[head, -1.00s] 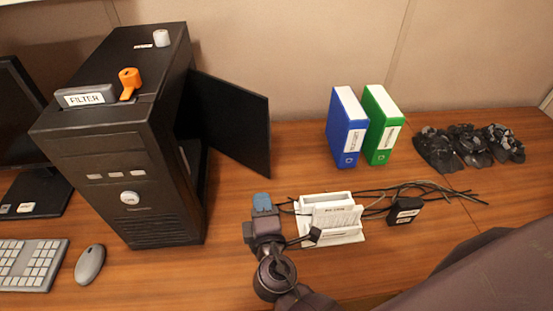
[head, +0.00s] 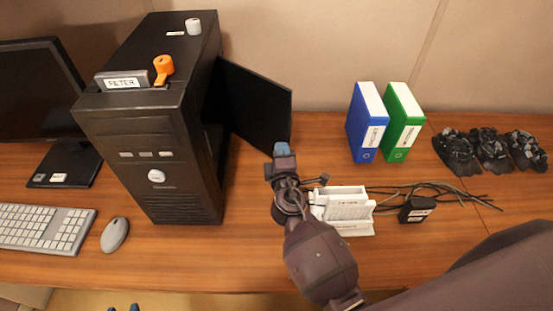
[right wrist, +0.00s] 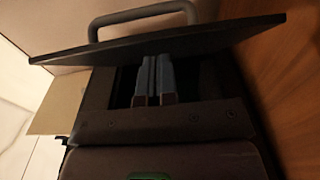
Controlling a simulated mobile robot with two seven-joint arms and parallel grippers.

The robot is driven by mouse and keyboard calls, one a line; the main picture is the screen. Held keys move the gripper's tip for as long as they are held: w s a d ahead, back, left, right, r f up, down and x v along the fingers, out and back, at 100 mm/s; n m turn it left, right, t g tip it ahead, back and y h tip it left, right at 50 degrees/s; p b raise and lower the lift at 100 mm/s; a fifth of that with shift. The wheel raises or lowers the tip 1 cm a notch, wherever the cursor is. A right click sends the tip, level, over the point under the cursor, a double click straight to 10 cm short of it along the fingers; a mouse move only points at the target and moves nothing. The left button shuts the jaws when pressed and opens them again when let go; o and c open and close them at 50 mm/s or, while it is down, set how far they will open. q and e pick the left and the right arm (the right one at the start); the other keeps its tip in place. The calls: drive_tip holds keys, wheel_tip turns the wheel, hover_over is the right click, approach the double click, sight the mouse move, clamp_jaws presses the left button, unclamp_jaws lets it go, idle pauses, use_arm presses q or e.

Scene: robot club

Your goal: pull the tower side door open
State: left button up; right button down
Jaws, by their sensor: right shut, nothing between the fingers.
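The black tower (head: 150,150) stands on the desk. Its side door (head: 255,105), a flat black panel, stands swung out from the right side, hinged toward the back, with a dark gap inside. My right gripper (head: 283,149) is shut and empty near the door's lower outer corner. In the right wrist view its blue fingers (right wrist: 153,80) are together, with their tips close to the door panel (right wrist: 200,40); I cannot tell if they touch. A grey handle (right wrist: 142,14) shows beyond the panel there.
A white holder (head: 345,210) with cables and a black adapter (head: 417,209) lie right of my right arm. Blue (head: 367,125) and green (head: 404,122) binders stand behind. Keyboard (head: 45,230), mouse (head: 115,235) and monitor (head: 40,90) are at left. An orange piece (head: 163,67) sits on the tower.

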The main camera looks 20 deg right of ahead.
drive_tip(key=shift+w+d, duration=0.3)
drive_tip(key=shift+d, duration=0.2)
use_arm(q)
drive_tip(key=shift+w+r, duration=0.25)
drive_tip(key=shift+r, duration=0.1)
drive_tip(key=shift+w+d, duration=0.1)
drive_tip(key=shift+w, duration=0.05)
use_arm(e)
drive_tip(key=shift+w+d, duration=0.1)
drive_tip(key=shift+d, duration=0.05)
drive_tip(key=d, duration=0.1)
drive_tip(key=w+d, duration=0.1)
drive_tip(key=d, duration=0.1)
drive_tip(key=shift+w, duration=0.3)
use_arm(q)
drive_tip(key=shift+f, duration=0.1)
